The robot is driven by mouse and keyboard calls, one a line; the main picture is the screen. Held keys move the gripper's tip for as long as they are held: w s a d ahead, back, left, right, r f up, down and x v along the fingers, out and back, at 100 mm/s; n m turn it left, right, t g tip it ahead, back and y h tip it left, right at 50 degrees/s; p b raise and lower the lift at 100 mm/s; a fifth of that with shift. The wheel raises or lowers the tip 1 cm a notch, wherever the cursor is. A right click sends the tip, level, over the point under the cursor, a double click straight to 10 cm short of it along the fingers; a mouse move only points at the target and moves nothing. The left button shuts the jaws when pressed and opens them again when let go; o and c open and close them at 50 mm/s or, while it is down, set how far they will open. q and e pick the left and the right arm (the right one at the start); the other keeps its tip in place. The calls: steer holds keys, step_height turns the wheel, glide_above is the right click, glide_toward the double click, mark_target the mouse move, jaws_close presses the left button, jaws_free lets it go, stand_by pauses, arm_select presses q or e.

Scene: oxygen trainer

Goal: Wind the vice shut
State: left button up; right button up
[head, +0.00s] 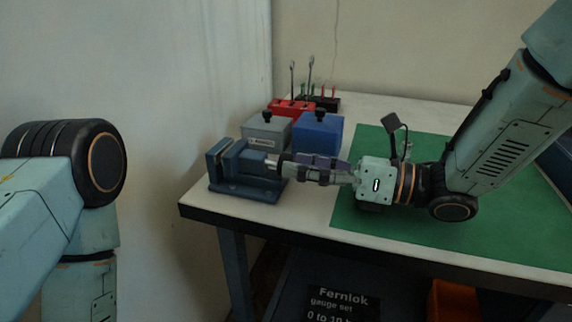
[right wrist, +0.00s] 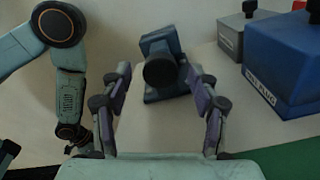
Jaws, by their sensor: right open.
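The blue vice (head: 240,165) stands at the left front corner of the table, its screw end facing right. A gap seems to show between its jaws. In the right wrist view the vice (right wrist: 158,48) is seen end-on, with a dark round knob (right wrist: 160,73) at the near end of its screw. My right gripper (head: 284,165) is open at the screw end. In the right wrist view its fingers (right wrist: 160,78) stand one on each side of the knob, with space visible on both sides.
A grey box (head: 266,132) and a blue box (head: 318,134), both with black knobs, stand close behind the vice. A red rack (head: 291,107) with tools is farther back. A green mat (head: 450,235) covers the table to the right. A wall is close on the left.

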steer(key=shift+x, duration=1.65)
steer(key=c, duration=1.2)
steer(key=shift+w+m, duration=0.1)
steer(key=shift+m, duration=1.3)
